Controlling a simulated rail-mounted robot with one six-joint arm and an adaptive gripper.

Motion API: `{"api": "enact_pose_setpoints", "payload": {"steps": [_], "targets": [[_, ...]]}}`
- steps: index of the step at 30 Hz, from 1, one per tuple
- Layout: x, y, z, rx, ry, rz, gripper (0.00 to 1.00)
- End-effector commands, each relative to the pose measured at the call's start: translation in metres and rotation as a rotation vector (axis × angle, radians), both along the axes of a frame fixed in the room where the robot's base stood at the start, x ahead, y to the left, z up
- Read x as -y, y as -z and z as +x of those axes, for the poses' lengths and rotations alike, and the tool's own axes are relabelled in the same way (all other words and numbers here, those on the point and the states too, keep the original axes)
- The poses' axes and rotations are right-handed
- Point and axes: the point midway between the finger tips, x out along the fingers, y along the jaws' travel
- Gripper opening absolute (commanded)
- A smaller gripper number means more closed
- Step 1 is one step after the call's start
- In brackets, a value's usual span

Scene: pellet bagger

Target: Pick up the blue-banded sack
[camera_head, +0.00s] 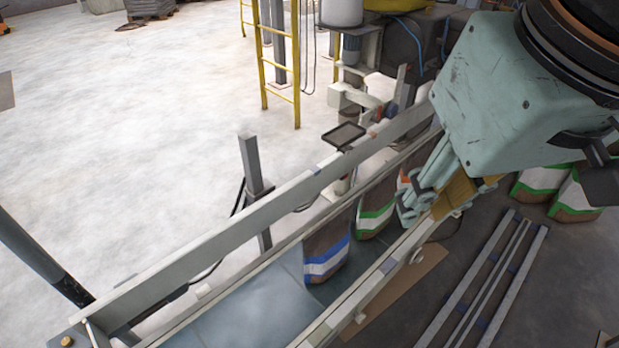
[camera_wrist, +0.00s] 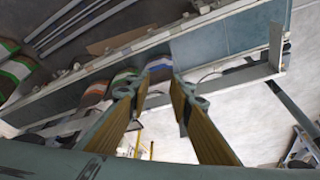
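The blue-banded sack (camera_head: 327,253) is brown and white with a blue stripe. It lies on the conveyor, the nearest in a row of sacks, in the middle of the head view. In the wrist view the blue-banded sack (camera_wrist: 159,71) shows beyond and between the fingertips. My gripper (camera_head: 412,207) is up and to the right of it in the head view, over the conveyor's right side. In the wrist view my gripper (camera_wrist: 160,93) has its two fingers spread wide with nothing between them. The gripper is apart from the sack.
A green-banded sack (camera_head: 375,219) lies just behind the blue-banded one, with an orange-banded sack (camera_head: 402,181) beyond, partly hidden by my gripper. Rails (camera_head: 240,218) flank the conveyor. The near belt (camera_head: 245,310) is bare. More green-banded sacks (camera_head: 541,180) lie at right.

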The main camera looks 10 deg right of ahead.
Motion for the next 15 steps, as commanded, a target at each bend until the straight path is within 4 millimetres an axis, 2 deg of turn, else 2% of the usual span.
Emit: {"api": "enact_pose_setpoints", "payload": {"steps": [15], "targets": [[0.0, 0.0004, 0.005, -0.004, 0.008, 0.003, 0.2]]}}
